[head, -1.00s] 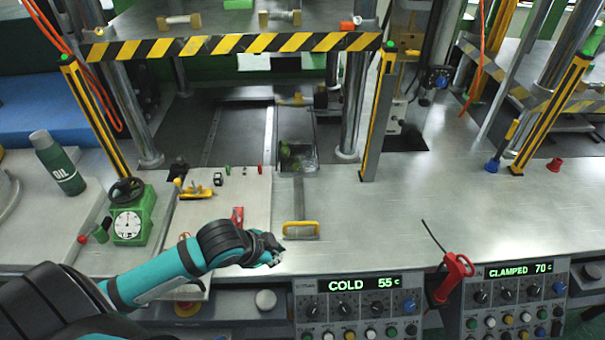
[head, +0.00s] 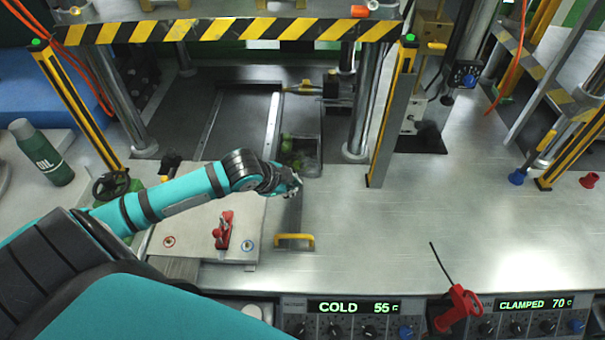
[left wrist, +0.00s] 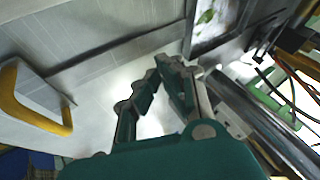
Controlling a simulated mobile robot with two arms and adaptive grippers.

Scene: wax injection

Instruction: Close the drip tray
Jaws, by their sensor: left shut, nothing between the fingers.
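The drip tray (head: 312,172) is a dark metal box with green bits in it, set in the machine bed at the centre of the head view. A strip runs from it toward me to a yellow handle (head: 295,240) near the table's front. The handle also shows at the left of the left wrist view (left wrist: 35,105), with the tray (left wrist: 212,42) at the top. My left gripper (head: 294,185) is shut and empty, over the strip between tray and handle, and hides part of the strip. Whether it touches anything is unclear. My right gripper is not in view.
A pale board (head: 205,225) with a red clamp (head: 223,230) lies left of the handle. Posts and a yellow-black striped beam (head: 230,29) stand around the bed. A red-handled tool (head: 459,304) is at the front right.

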